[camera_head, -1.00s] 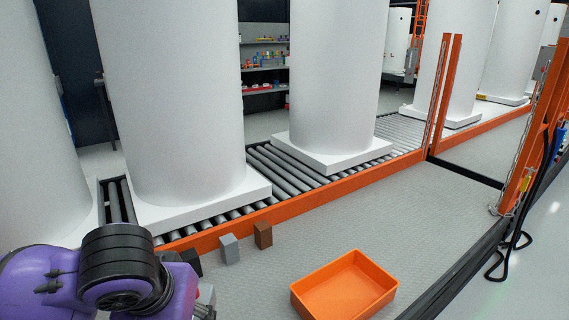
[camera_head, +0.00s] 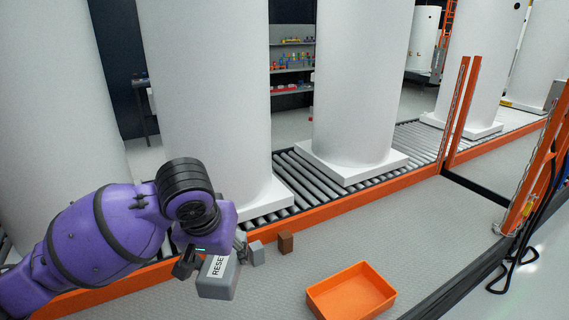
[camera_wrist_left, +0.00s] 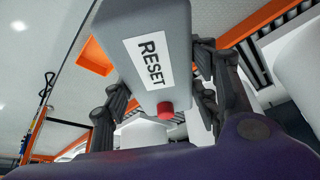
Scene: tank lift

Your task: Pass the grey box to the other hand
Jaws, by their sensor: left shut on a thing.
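My left gripper (camera_head: 212,257) is shut on a grey box (camera_head: 217,281) with a white RESET label, held out in front of the purple arm in the head view. In the left wrist view, the grey box (camera_wrist_left: 150,45) sits between the dark fingers of my left gripper (camera_wrist_left: 160,95). A red button shows on the end of the box nearest the wrist. My right gripper is in neither view.
A small grey block (camera_head: 257,253) and a brown block (camera_head: 286,243) stand by the orange conveyor rail (camera_head: 330,205). An open orange bin (camera_head: 350,291) lies to the right, on grey floor. Large white tanks (camera_head: 362,80) stand on the rollers behind.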

